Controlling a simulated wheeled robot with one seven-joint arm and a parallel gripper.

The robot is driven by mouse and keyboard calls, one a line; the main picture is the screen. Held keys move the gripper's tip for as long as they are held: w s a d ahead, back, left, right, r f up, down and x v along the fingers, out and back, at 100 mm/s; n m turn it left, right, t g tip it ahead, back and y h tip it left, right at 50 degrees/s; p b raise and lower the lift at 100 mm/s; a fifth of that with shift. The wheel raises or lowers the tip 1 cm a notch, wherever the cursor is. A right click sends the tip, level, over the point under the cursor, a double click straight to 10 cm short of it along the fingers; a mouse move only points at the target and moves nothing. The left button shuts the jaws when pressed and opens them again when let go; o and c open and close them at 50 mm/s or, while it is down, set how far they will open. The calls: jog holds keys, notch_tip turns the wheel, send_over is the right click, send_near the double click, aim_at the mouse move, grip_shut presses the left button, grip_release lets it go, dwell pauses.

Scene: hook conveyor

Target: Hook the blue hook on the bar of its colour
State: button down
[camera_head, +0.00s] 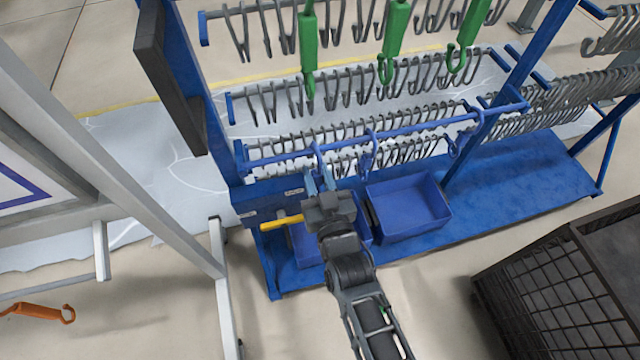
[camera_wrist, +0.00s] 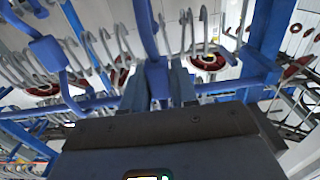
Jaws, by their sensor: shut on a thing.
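The blue hook (camera_head: 316,152) is in my gripper (camera_head: 320,182), in front of the blue bar (camera_head: 420,130) near its left part. Its curved top appears at the bar's height; I cannot tell whether it rests on the bar. In the wrist view the blue hook (camera_wrist: 157,76) stands between the two fingers of my gripper (camera_wrist: 158,90), which are shut on it. Its upper part runs out of the picture's top. The blue bar (camera_wrist: 92,104) crosses behind the fingers.
Another blue hook (camera_head: 367,155) hangs on the bar to the right. Green hooks (camera_head: 307,45) hang above, among rows of grey hooks. Blue bins (camera_head: 408,208) stand below on the blue base. A yellow handle (camera_head: 282,222) juts out left of my gripper. A black crate (camera_head: 540,290) stands right.

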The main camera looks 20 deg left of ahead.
jog(key=shift+x, duration=1.3)
jog(key=shift+w+a+f+b, duration=0.1)
jog(key=shift+w+f+b, duration=0.05)
jog(key=shift+f+b, duration=0.7)
jog(key=shift+w+a+f+b, duration=0.1)
jog(key=shift+f+b, duration=0.65)
jog(key=shift+b, duration=0.2)
jog(key=shift+f, duration=0.1)
jog(key=c, duration=0.8)
grip_release()
jog(key=shift+s, duration=0.1)
